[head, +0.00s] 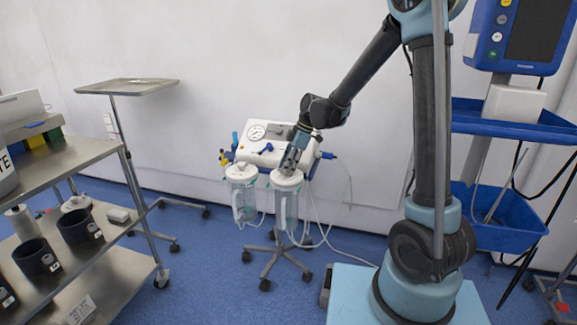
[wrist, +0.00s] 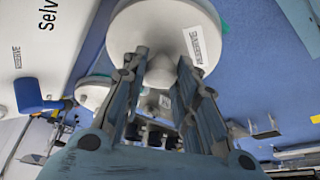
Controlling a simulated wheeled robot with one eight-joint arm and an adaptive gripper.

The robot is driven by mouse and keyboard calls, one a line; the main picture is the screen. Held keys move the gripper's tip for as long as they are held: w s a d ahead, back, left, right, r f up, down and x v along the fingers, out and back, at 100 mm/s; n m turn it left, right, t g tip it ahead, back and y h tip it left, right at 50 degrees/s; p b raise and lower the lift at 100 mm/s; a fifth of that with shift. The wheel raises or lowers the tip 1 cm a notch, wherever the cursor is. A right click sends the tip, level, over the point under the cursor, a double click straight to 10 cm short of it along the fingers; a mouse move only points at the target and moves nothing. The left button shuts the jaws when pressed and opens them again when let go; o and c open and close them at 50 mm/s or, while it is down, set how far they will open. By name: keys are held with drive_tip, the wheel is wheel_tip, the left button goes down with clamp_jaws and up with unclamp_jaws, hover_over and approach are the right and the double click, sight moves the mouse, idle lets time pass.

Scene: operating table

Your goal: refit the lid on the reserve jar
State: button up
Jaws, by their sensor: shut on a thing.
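My gripper (head: 290,160) points down over the right-hand jar (head: 286,208) of the suction unit. It is shut on a round white lid (head: 287,179), gripping its top part. In the wrist view this lid (wrist: 135,25) fills the top middle, at my gripper's fingertips (wrist: 164,58), and bears a small white label whose print is hard to read. In the head view the lid is at the right jar's mouth; I cannot tell whether it is fully seated. The left jar (head: 243,205) wears its own white lid (head: 241,172), which appears at left in the wrist view (wrist: 92,93).
The white suction unit (head: 268,150) with a gauge stands behind the jars on a wheeled stand (head: 272,258). Thin tubes hang around the jars. A steel cart (head: 120,262) with black cups stands left, and a blue bin (head: 505,225) right.

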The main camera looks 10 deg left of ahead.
drive_tip(key=shift+f, duration=0.5)
drive_tip(key=o, duration=1.2)
drive_tip(key=v, duration=1.2)
drive_tip(key=shift+f, duration=0.1)
